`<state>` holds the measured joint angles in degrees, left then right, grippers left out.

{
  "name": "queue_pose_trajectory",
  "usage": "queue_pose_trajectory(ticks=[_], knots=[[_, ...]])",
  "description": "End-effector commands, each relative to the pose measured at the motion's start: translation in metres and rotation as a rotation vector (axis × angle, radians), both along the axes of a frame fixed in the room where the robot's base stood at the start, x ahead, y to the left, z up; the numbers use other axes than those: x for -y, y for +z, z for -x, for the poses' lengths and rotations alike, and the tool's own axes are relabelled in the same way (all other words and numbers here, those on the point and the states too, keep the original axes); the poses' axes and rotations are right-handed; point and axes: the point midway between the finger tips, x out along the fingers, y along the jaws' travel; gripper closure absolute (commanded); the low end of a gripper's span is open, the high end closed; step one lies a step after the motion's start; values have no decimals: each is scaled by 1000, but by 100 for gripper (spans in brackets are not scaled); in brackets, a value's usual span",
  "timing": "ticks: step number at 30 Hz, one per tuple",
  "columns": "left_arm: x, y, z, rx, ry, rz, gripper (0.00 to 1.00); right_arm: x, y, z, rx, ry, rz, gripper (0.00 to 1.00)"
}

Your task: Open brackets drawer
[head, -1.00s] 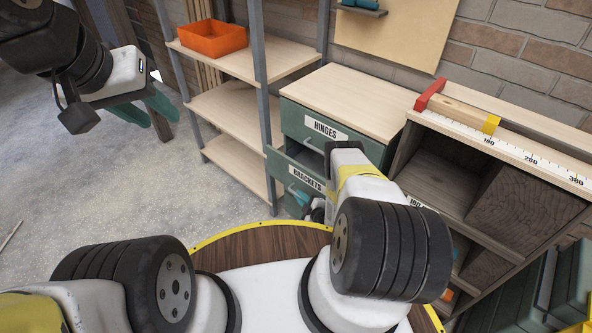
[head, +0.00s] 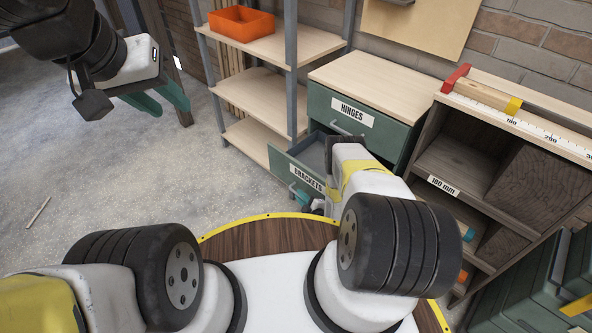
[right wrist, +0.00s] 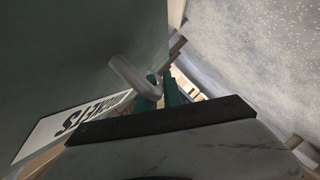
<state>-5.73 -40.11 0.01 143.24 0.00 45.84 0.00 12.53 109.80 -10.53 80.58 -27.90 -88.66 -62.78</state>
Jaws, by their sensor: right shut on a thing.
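The brackets drawer (head: 282,166) sticks out well from the green cabinet, below the closed hinges drawer (head: 346,112). Its grey interior shows in the head view. Its label shows at an angle in the right wrist view (right wrist: 70,125). My right gripper (head: 300,197) is at the drawer's front, largely hidden behind my arm in the head view. In the right wrist view its teal fingers (right wrist: 161,92) are shut on the grey drawer handle (right wrist: 130,77). My left gripper (head: 160,100) is open and empty in the air at the upper left.
A shelf rack with an orange bin (head: 241,23) stands left of the cabinet. An open wooden shelf unit (head: 467,150) with a ruler on top (head: 515,122) stands to the right. The grey floor (head: 110,185) at left is mostly clear.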

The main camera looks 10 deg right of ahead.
Motion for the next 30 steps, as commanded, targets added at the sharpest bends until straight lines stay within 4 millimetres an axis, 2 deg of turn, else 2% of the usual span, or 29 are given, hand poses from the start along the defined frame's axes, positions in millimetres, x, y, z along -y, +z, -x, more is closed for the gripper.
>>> queue_pose_trajectory(ticks=[7, 8, 11, 22, 26, 30], knots=[[0, 0, 0, 0, 0, 0, 64, 1, -2, 2, -5, -3, 2, 100], [0, 0, 0, 0, 0, 0, 64, 1, -2, 2, -5, -3, 2, 87], [0, 0, 0, 0, 0, 0, 64, 1, -1, 1, -3, -2, 2, 68], [0, 0, 0, 0, 0, 0, 64, 2, 0, 4, -3, -1, 1, 67], [0, 0, 0, 0, 0, 0, 64, 7, 3, 18, -4, -1, 2, 67], [0, 0, 0, 0, 0, 0, 64, 15, 8, 42, -5, -1, 1, 67]])
